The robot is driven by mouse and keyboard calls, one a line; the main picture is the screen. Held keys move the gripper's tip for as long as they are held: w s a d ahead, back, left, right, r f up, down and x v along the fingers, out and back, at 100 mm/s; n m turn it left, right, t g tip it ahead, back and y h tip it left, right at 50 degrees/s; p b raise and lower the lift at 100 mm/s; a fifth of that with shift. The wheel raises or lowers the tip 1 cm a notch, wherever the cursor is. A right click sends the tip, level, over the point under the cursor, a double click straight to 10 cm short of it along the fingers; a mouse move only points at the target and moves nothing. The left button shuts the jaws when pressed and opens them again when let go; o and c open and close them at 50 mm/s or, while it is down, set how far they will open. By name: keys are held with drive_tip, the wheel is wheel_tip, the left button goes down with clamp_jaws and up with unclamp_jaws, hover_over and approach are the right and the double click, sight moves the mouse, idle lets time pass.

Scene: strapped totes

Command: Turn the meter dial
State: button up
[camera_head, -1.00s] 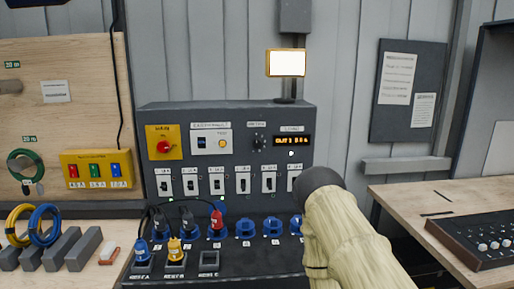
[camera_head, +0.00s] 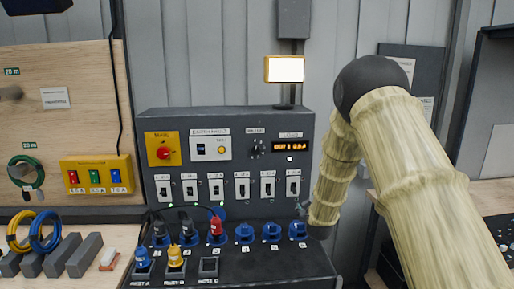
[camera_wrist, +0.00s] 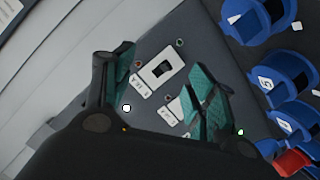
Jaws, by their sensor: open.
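The meter dial (camera_head: 257,148) is a small dark knob under a white label on the upper part of the dark control panel (camera_head: 230,121), left of the orange-lit display (camera_head: 291,146). I cannot make out where its pointer stands. My gripper (camera_wrist: 163,88) is open and empty in the wrist view, with teal pads on its two fingers. A white switch plate (camera_wrist: 162,66) shows between and beyond the fingers. In the head view my gripper is mostly hidden by my arm, near the panel's lower right side. I cannot pick out the dial in the wrist view.
A row of white switches (camera_head: 241,186) runs below the dial, with blue sockets (camera_head: 271,231) under it. A red knob on a yellow plate (camera_head: 164,149) is at the left. Cables and plugs (camera_head: 180,243) crowd the lower left. A lamp (camera_head: 285,69) stands on top.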

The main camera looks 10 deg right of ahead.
sight(256, 151)
drive_tip(key=w+a+r+n+t+y+p, duration=0.1)
drive_tip(key=w+a+r+n+t+y, duration=0.2)
drive_tip(key=a+r, duration=0.6)
drive_tip(key=w+a+r+n+t+y+p, duration=0.1)
drive_tip(key=w+a+r+n, duration=0.25)
drive_tip(key=a+r, duration=0.5)
drive_tip(key=shift+n, duration=0.35)
drive_tip(key=w+p, duration=0.1)
drive_tip(key=w, duration=0.1)
drive_tip(key=w+p, duration=0.2)
drive_tip(key=w, duration=0.1)
drive_tip(key=w+p, duration=0.1)
drive_tip(key=w, duration=0.2)
drive_tip(key=shift+w+d+p, duration=0.25)
drive_tip(key=shift+d+p, duration=0.1)
drive_tip(key=shift+p, duration=0.05)
drive_tip(key=shift+w+f+p, duration=0.15)
drive_tip(key=shift+w+p, duration=0.2)
drive_tip(key=shift+w, duration=0.55)
drive_tip(key=c, duration=1)
drive_tip(key=shift+c, duration=0.2)
